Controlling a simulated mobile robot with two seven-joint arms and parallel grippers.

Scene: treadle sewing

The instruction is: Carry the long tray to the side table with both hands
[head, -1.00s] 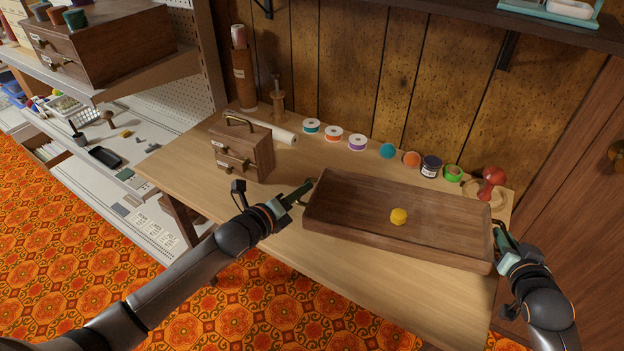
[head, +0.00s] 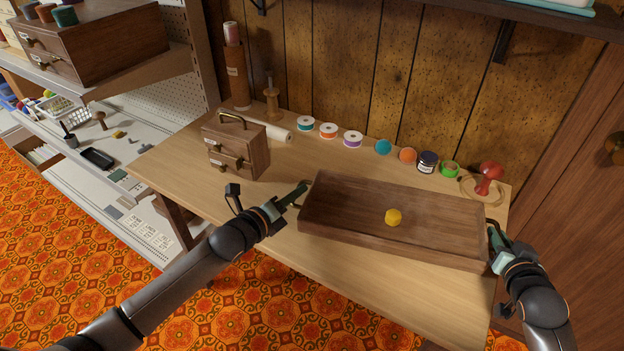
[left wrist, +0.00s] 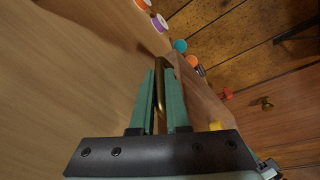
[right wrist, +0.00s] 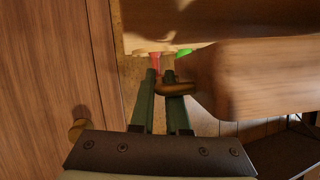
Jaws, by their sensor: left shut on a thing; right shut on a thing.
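The long tray (head: 350,235) is dark wood with low walls and a brass handle at each end. It is over the front right of the wooden table, looking close to level; I cannot tell whether it touches the top. My left gripper (head: 300,190) is shut on the left handle, which also shows between the fingers in the left wrist view (left wrist: 160,85). My right gripper (head: 494,232) is shut on the right handle, seen in the right wrist view (right wrist: 174,88).
The table (head: 350,306) also bears a small drawer box (head: 236,150) at the left. A red-knobbed object (head: 488,178) stands close behind the tray's right end. A shelf unit (head: 110,190) is at the left.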

